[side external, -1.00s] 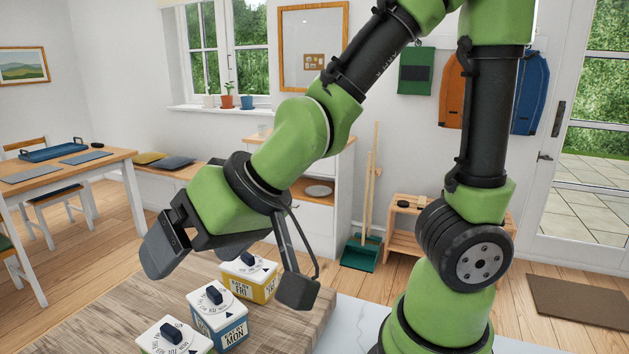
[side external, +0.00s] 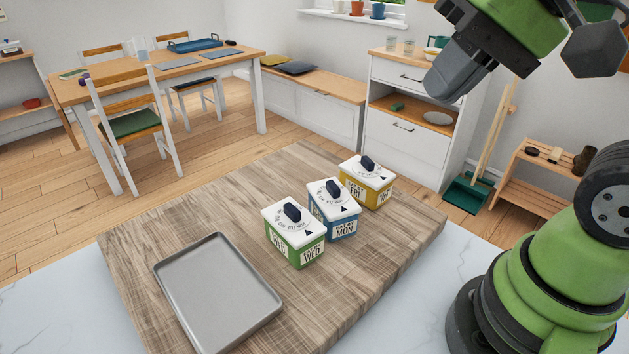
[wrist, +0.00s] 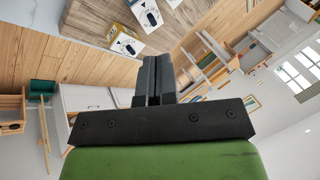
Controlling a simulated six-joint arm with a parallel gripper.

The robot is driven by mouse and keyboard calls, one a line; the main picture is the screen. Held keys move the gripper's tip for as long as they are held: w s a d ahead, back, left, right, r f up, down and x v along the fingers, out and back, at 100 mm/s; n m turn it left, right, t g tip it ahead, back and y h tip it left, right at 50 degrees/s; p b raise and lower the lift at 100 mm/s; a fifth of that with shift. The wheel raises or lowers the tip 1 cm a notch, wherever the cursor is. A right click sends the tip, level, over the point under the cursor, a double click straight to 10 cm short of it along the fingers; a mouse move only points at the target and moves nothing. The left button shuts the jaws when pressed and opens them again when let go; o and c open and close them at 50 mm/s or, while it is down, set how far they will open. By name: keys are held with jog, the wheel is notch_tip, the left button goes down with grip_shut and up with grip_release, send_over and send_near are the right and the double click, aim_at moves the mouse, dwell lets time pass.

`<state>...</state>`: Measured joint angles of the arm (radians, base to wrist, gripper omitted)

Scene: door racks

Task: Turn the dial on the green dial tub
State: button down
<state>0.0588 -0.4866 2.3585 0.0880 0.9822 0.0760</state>
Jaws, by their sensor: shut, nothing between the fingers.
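The green dial tub (side external: 294,240) stands upright on the wooden board, labelled WED, with a white lid. Its dark dial knob (side external: 292,212) sits on the lid among printed markings, with a black triangle near the lid's front edge. The blue tub (side external: 334,212), labelled MON, stands behind it to the right, and the yellow tub (side external: 368,183), labelled FRI, behind that. My gripper (side external: 438,92) is shut and empty, high up and to the right of the tubs, clear of them. In the wrist view its fingers (wrist: 151,64) are together; the yellow tub (wrist: 125,42) lies beyond them.
A grey tray (side external: 218,297) lies on the board (side external: 140,240) left of the green tub. A white cabinet (side external: 405,145) stands behind the board. A dining table (side external: 120,85) and chairs are farther back.

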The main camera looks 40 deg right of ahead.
jog(key=w+f+m+g+y, duration=0.35)
jog(key=w+f+m, duration=0.2)
jog(key=w, duration=0.35)
jog(key=m+g+y, duration=0.1)
jog(key=m+y, duration=0.2)
jog(key=m, duration=0.4)
send_near(285, 209)
jog(key=a+f, duration=0.2)
jog(key=f, duration=0.1)
jog(key=w+a+f, duration=0.1)
jog(key=f, duration=0.1)
jog(key=shift+a+f, duration=0.15)
jog(key=shift+f, duration=0.05)
jog(key=shift+w+a+n+g+h, duration=0.1)
jog(key=shift+w+n+g+h, duration=0.1)
jog(key=shift+n+g, duration=0.6)
jog(key=shift+w+a+n+g+h, duration=0.1)
jog(key=shift+w+n+g, duration=0.1)
jog(key=shift+n+g, duration=0.55)
jog(key=shift+n, duration=0.4)
jog(key=shift+w+a, duration=0.1)
jog(key=shift+w+a+n+g+h, duration=0.2)
jog(key=shift+n+g+h, duration=0.1)
jog(key=shift+n+g, duration=0.55)
jog(key=shift+w+a+n+g+h, duration=0.2)
jog(key=shift+n+g, duration=0.35)
jog(key=shift+n, duration=0.5)
dwell(1.3)
